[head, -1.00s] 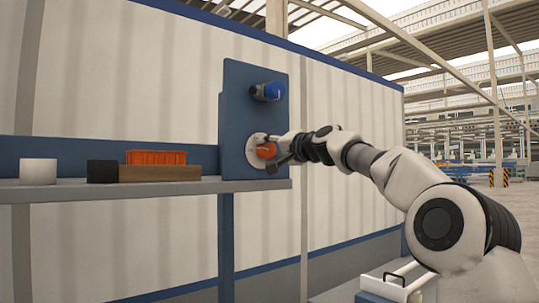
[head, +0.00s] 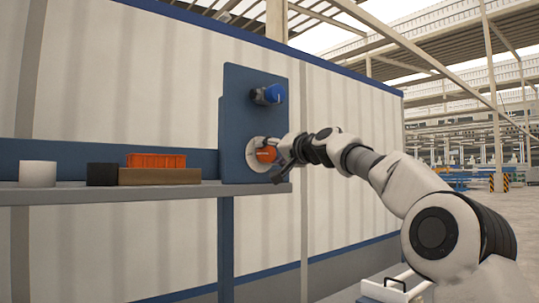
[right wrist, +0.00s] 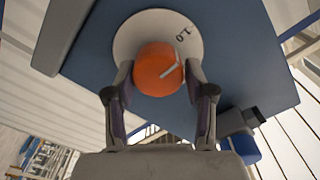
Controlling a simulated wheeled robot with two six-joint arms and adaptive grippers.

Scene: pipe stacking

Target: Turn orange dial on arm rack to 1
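The orange dial (head: 266,154) sits on a round pale plate on the blue panel (head: 238,110). In the right wrist view the dial (right wrist: 158,70) shows a light pointer line slanting to the upper right, and dark marks, seemingly a 1 and a 0, stand on the plate (right wrist: 187,35) above right of it. My right gripper (right wrist: 160,75) has one finger on each side of the dial, close against it. It also shows at the dial in the head view (head: 279,165). My left gripper is in neither view.
A blue knob (head: 268,94) juts out above the orange dial.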

